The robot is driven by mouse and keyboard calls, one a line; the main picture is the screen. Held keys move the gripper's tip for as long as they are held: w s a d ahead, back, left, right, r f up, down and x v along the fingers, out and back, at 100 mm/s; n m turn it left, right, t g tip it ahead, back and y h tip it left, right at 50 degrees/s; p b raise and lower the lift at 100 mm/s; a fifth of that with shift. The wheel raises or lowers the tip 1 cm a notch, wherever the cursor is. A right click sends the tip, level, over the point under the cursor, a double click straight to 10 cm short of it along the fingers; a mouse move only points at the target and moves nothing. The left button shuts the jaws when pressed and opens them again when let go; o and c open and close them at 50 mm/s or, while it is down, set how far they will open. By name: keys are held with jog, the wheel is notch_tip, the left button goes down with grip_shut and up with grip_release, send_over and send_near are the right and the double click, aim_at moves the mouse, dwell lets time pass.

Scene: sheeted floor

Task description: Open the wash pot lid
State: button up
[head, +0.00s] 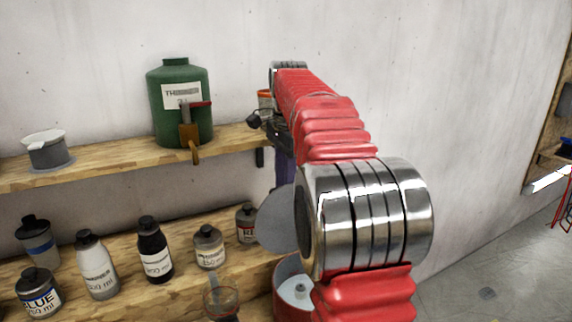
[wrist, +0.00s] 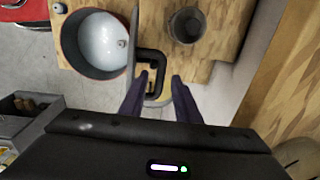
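The wash pot is a round pot with a pale interior and a dark reddish outer wall (wrist: 63,40); in the head view its wall (head: 285,268) is partly behind my arm. Its grey disc lid (head: 277,222) stands tilted up at the pot's edge, so the pot is open. In the wrist view the lid (wrist: 132,45) shows nearly edge-on, with a black loop handle (wrist: 158,68) on its outer side. My gripper (wrist: 160,78) has its two purple fingers apart, with part of the handle between or just beyond their tips. Contact cannot be told. In the head view my arm mostly hides the gripper.
A glass cup (wrist: 186,26) stands beside the pot on the wooden shelf. Several bottles, including a black one (head: 153,250), stand on the lower shelf. A green canister (head: 180,90) and a white-topped cup (head: 47,150) are on the upper shelf (head: 105,163). The wall is close behind.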

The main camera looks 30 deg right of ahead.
notch_tip(320, 180, up, 12)
jog(key=shift+s+f, duration=0.2)
jog(key=shift+s, duration=0.15)
dwell(0.5)
dwell(0.5)
